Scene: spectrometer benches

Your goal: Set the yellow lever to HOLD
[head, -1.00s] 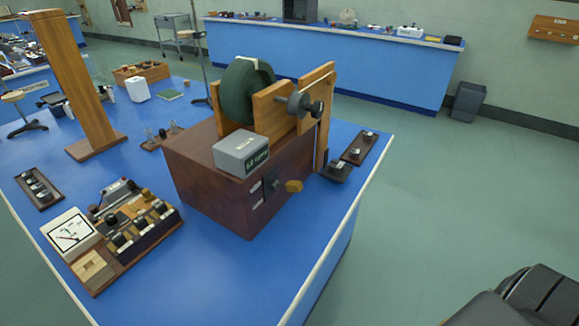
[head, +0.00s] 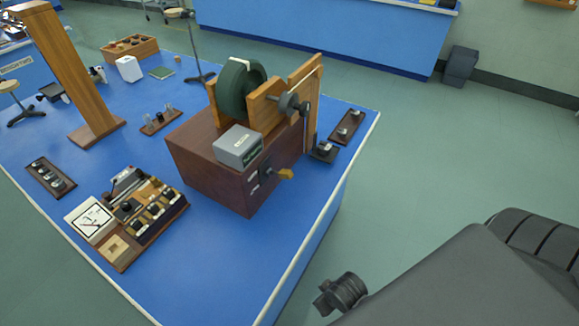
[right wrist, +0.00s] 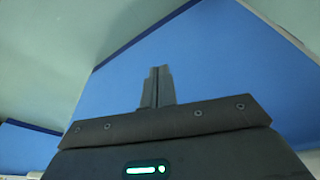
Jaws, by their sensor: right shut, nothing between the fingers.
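The yellow lever (head: 286,174) sticks out from a dark plate on the front right face of a red-brown wooden box (head: 215,179) on the blue bench. Its knob points to the right. Small white labels (head: 253,189) sit left of it, too small to read. My right arm comes in from the lower right of the head view. A dark part of it (head: 341,293) shows off the bench edge, well apart from the lever. In the right wrist view my right gripper (right wrist: 157,70) has its fingers together and holds nothing. My left gripper is not in view.
A grey box (head: 238,147) and a green wheel (head: 238,92) between wooden uprights stand on the wooden box. A panel with a meter (head: 93,221) lies to its left. The right wrist view shows a blue bench panel (right wrist: 210,70). Floor right of the bench is clear.

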